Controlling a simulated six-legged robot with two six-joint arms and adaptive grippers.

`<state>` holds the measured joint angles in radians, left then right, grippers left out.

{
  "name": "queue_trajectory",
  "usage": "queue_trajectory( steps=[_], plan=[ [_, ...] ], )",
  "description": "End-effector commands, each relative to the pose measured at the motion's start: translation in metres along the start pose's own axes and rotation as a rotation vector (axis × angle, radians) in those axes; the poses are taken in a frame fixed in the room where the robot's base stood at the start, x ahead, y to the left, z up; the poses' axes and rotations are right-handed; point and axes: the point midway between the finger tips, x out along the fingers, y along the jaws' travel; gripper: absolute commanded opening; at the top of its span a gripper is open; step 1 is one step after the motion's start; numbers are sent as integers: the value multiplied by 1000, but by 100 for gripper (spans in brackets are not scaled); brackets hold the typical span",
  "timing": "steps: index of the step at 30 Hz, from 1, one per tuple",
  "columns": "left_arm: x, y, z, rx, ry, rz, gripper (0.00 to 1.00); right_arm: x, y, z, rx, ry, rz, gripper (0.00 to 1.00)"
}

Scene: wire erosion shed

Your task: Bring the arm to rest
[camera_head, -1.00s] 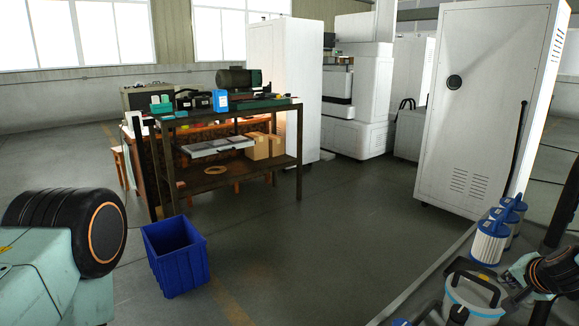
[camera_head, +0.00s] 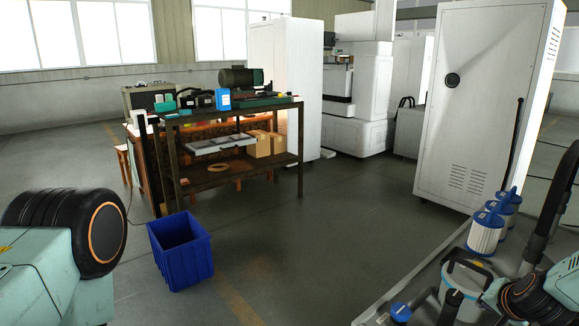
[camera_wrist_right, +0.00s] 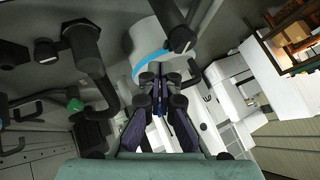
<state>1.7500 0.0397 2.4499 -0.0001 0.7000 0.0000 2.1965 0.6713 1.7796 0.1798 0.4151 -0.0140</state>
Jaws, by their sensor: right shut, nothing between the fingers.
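My right arm, teal and black with an orange ring, comes in at the lower right of the head view. Its gripper (camera_head: 484,303) is small and dark there, close to a white canister with a blue band (camera_head: 459,296); I cannot tell whether they touch. In the right wrist view the gripper's dark fingers (camera_wrist_right: 158,86) are together with nothing between them, and the blue-banded canister (camera_wrist_right: 150,52) shows beyond them. My left gripper is not in view.
A blue bin (camera_head: 181,252) stands on the floor before a cluttered dark workbench (camera_head: 238,163). A tall white cabinet (camera_head: 478,110) stands behind. The middle floor is open.

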Motion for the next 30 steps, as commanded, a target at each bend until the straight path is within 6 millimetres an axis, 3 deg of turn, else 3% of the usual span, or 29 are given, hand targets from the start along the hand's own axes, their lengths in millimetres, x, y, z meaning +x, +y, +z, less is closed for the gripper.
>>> queue_trajectory(
  steps=[8, 12, 18, 24, 30],
  plan=[
    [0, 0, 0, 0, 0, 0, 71, -29, 15, 145, -264, -187, 36, 0],
    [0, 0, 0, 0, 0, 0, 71, -63, 41, 229, -422, -324, 56, 0],
    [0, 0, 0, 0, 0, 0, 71, -128, 92, 328, -630, -544, 90, 0],
    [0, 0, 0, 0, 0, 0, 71, -180, 137, 381, -770, -721, 131, 0],
    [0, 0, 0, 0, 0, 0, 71, -189, 152, 396, -808, -768, 147, 0]
  ],
)
